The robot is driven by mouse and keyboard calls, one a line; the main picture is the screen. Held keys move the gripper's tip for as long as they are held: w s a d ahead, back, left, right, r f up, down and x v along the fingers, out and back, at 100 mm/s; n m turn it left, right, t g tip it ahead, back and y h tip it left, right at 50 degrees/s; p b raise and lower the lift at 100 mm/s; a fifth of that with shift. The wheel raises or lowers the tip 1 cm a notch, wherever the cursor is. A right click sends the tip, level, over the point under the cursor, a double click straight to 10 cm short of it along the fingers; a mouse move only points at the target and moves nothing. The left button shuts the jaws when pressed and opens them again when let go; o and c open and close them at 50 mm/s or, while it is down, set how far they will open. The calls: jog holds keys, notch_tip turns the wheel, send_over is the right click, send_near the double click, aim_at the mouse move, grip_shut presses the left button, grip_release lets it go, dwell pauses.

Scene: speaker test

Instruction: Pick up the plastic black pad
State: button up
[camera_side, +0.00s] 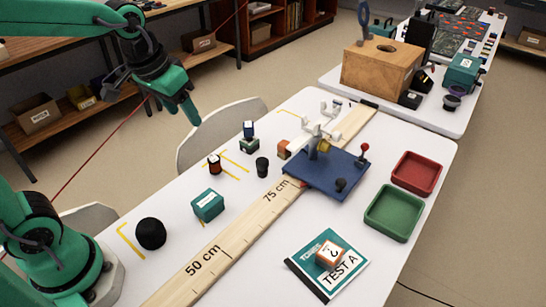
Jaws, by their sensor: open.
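Several black things are in view, and I cannot tell which one is the plastic black pad. A round black ball-like thing (151,233) rests on the white table at the front left, near a yellow corner mark. A small black cylinder (262,167) stands upright near the table's middle. A flat dark piece (369,103) lies at the far end of the wooden ruler. My gripper (184,109) is green, open and empty. It hangs in the air at the upper left, pointing down, apart from all these things.
The wooden ruler (232,231) crosses the table. A blue base (327,175) with a white mechanism stands over it. A teal box (208,205), a green tray (393,213), a red tray (416,173) and a TEST A booklet (344,283) lie around.

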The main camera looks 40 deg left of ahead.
jog(key=w+d+f+g, duration=0.25)
jog(key=w+f, duration=0.35)
jog(key=w, duration=0.4)
send_over(262, 160)
jog(key=shift+g, duration=0.45)
jog(key=f, duration=0.9)
jog(key=shift+s+f, duration=0.2)
jog(key=shift+f, duration=0.05)
jog(key=shift+w+d+f, duration=0.15)
jog(key=shift+w+f, duration=0.05)
jog(key=shift+f, duration=1.6)
jog(key=shift+f, duration=2.6)
jog(key=c, duration=1.1)
